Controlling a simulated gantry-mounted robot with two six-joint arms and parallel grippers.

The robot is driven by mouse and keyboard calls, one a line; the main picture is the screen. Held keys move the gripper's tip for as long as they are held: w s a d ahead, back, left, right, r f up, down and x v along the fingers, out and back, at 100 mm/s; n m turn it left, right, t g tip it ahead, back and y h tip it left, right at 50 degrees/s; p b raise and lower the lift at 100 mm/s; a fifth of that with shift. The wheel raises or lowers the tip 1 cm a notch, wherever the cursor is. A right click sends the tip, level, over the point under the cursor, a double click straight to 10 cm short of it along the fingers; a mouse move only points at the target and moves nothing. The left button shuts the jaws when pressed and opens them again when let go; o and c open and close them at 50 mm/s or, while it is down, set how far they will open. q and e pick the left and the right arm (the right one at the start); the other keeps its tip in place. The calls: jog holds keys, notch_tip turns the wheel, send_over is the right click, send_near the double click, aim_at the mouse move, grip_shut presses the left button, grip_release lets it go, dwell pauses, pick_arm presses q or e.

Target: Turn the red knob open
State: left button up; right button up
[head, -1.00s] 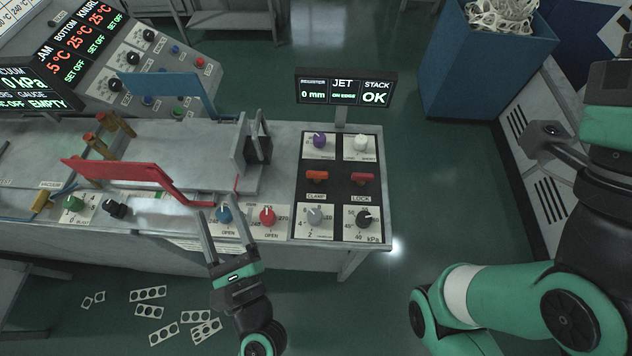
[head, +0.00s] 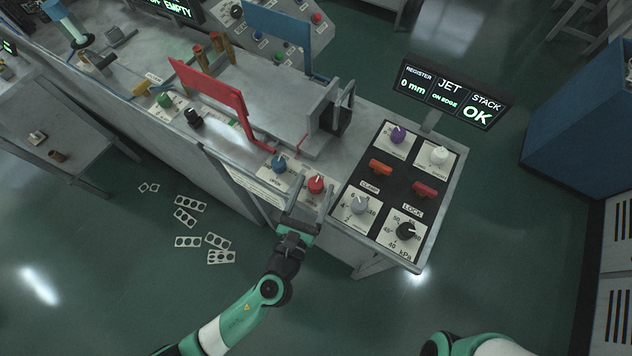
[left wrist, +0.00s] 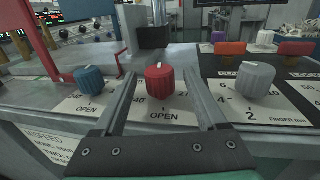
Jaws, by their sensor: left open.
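The red knob (head: 316,184) sits on a white dial plate marked OPEN near the front edge of the bench. In the left wrist view the red knob (left wrist: 166,86) has its white pointer line upward, away from the OPEN label. My left gripper (head: 308,196) is open in front of the knob. In the left wrist view its two fingers (left wrist: 162,102) stand on either side of the knob, with gaps on both sides. My right gripper is out of view; only part of that arm shows at the bottom right.
A blue knob (head: 279,165) sits just left of the red one. A grey knob (head: 360,205) is to the right on the black panel. The red lever guard (head: 209,86) and a metal block stand behind. Punched strips (head: 187,241) lie on the floor.

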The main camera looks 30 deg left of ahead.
pick_arm(q)
jog(key=shift+w+a, duration=0.15)
jog(key=shift+w, duration=0.75)
grip_shut()
jog(key=shift+h, duration=0.4)
